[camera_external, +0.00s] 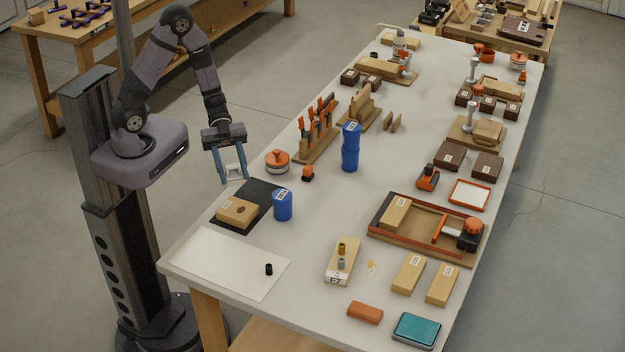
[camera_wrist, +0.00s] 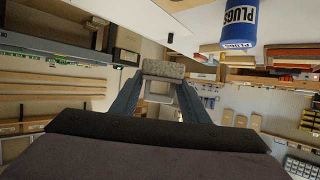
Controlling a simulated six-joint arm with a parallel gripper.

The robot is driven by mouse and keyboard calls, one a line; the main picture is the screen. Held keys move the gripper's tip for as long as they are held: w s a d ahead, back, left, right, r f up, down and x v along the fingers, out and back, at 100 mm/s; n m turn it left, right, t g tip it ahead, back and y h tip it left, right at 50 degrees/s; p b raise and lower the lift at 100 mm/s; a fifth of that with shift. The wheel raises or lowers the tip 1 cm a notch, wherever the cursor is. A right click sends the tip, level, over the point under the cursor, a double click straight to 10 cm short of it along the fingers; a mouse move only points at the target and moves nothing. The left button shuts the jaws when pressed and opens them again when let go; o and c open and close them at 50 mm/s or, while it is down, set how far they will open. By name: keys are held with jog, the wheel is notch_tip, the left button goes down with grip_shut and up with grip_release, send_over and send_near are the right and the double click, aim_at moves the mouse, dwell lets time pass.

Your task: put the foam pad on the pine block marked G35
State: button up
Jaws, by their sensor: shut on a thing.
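My gripper (camera_external: 233,181) is raised in the air off the bench's left edge. In the wrist view its fingers (camera_wrist: 160,88) are closed around a pale bracket-like shape, with a speckled grey-beige pad (camera_wrist: 163,69) at the tips; this looks like the foam pad. Several labelled pine blocks are in the external view: one on a black mat (camera_external: 262,193), a block with a dark spot (camera_external: 237,212); one in an orange-edged tray, a block (camera_external: 396,215); and two at the front right, a left block (camera_external: 408,275) and a right block (camera_external: 442,286). Their labels are too small to read, so I cannot tell which is G35.
A blue jar (camera_external: 283,205) stands beside the mat block; a jar labelled PLUGS (camera_wrist: 240,22) shows in the wrist view. A white sheet (camera_external: 225,263) bears a small black cylinder (camera_external: 268,269).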

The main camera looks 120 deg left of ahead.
aim_at(237, 208)
jog(key=shift+f, duration=5)
jog(key=shift+f+b, duration=0.1)
jog(key=shift+b, duration=0.2)
jog(key=o, duration=1)
jog(key=shift+a, duration=0.1)
jog(key=b+v, duration=0.1)
jog(key=v, duration=1.1)
